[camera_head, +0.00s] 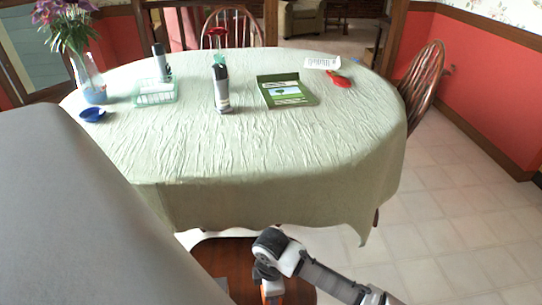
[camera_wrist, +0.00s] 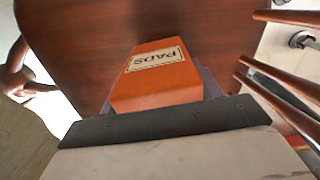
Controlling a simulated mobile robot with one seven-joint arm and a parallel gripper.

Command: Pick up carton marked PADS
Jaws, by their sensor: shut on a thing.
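The orange carton (camera_wrist: 160,80) has a pale label reading PADS and shows in the middle of the wrist view. My gripper (camera_wrist: 158,96) is shut on it, with grey-purple finger parts at its left and right sides. In the head view a small orange part of the carton (camera_head: 272,290) shows at the bottom, below my gripper (camera_head: 266,275). Behind the carton lies a dark brown wooden surface (camera_wrist: 85,40) that looks like a chair seat. I cannot tell whether the carton touches it.
Brown wooden spindles (camera_wrist: 285,85) stand close at the right in the wrist view. The cloth-covered table (camera_head: 250,150) holds a green book (camera_head: 286,90), a dark spray can (camera_head: 221,88), a basket (camera_head: 155,94) and a vase (camera_head: 90,80). Open floor (camera_head: 460,200) lies at the right.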

